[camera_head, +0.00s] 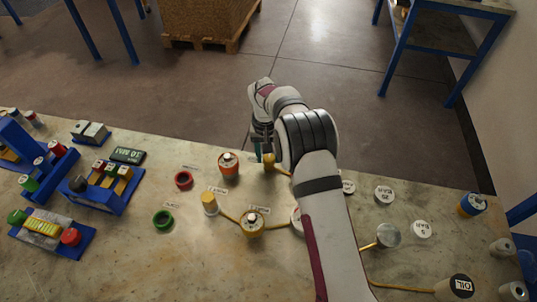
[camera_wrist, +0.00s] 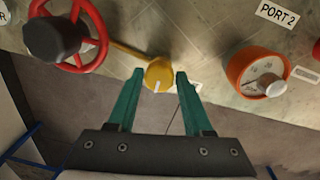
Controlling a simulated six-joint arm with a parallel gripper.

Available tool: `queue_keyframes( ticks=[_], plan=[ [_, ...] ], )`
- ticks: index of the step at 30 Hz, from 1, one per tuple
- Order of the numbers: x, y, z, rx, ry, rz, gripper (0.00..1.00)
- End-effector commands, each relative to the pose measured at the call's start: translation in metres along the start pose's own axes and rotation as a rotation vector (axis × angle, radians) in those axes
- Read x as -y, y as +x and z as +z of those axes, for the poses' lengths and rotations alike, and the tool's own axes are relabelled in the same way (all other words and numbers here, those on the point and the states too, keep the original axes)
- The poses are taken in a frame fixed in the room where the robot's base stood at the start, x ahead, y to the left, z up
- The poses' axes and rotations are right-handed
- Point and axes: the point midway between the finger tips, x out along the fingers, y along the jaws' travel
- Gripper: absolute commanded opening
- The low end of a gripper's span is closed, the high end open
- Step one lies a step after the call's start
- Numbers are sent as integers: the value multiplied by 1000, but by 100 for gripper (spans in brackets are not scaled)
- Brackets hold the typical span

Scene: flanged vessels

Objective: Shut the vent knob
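A yellow knob (camera_wrist: 159,75) with a white pointer line sits at the table's far edge; it also shows in the head view (camera_head: 269,158), beside my arm. In the wrist view its line points down toward my palm. My gripper (camera_wrist: 160,74) is open, with one green fingertip on each side of the knob and a small gap on both sides. In the head view my gripper (camera_head: 263,152) is partly hidden by my wrist. A label by the knob is mostly covered, so I cannot read whether it names the vent.
An orange gauge (camera_wrist: 260,75) stands right of the knob in the wrist view, near a "PORT 2" label (camera_wrist: 277,14). A red handwheel (camera_wrist: 68,35) stands to the left. Another yellow knob (camera_head: 209,203) and blue racks (camera_head: 104,187) are on the table.

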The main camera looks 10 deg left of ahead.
Motion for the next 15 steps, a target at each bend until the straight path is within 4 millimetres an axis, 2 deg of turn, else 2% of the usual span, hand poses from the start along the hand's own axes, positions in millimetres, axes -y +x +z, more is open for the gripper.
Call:
queue_keyframes(
  ticks=[1, 3, 11, 15],
  plan=[
    [0, 0, 0, 0, 0, 0, 62],
    [0, 0, 0, 0, 1, 0, 74],
    [0, 0, 0, 0, 1, 0, 74],
    [0, -14, -1, -3, 2, -1, 74]
  ],
)
